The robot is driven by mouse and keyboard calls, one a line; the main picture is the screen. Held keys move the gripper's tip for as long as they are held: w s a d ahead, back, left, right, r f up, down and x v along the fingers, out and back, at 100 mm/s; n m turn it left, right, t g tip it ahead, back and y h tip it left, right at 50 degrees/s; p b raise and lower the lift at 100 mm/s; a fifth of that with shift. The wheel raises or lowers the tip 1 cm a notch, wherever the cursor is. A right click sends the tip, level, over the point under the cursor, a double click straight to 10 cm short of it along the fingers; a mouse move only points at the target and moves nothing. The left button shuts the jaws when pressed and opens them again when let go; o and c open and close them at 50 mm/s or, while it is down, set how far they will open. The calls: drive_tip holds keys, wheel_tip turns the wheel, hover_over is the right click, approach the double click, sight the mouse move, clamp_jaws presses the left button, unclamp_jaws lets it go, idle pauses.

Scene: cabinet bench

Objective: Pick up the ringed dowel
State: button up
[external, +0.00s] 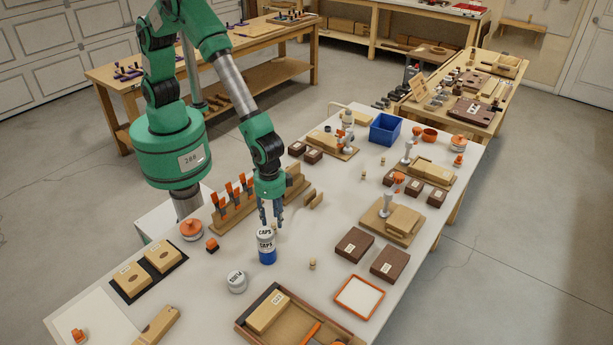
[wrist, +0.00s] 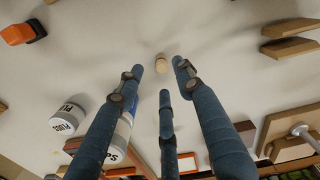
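A small pale wooden dowel (wrist: 161,62) stands on the white bench top in the wrist view, beyond my fingertips and roughly between them. Whether it carries a ring is too small to tell. My gripper (wrist: 160,82) has three blue-grey fingers, spread apart with nothing between them. In the external view, my gripper (external: 272,218) points down over the bench, just behind the blue and white CAPS can (external: 267,254). There the dowel is mostly hidden by the fingers and the can. Other small dowels stand at the front (external: 312,264) and farther back (external: 363,175).
A white PLUGS tub (wrist: 66,121) stands to the left in the wrist view. Wooden slats (external: 313,200) are right of my gripper, and a rack of orange-handled tools (external: 230,207) is left. A wooden tray (external: 252,329) lies in front. Bare bench surrounds the dowel.

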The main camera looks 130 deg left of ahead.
sight(274, 224)
drive_tip(key=shift+s+a+f+b, duration=0.15)
drive_tip(key=shift+f+b, duration=0.6)
drive_tip(key=shift+f, duration=1.9)
drive_tip(key=shift+c, duration=0.2)
drive_tip(key=c, duration=0.8)
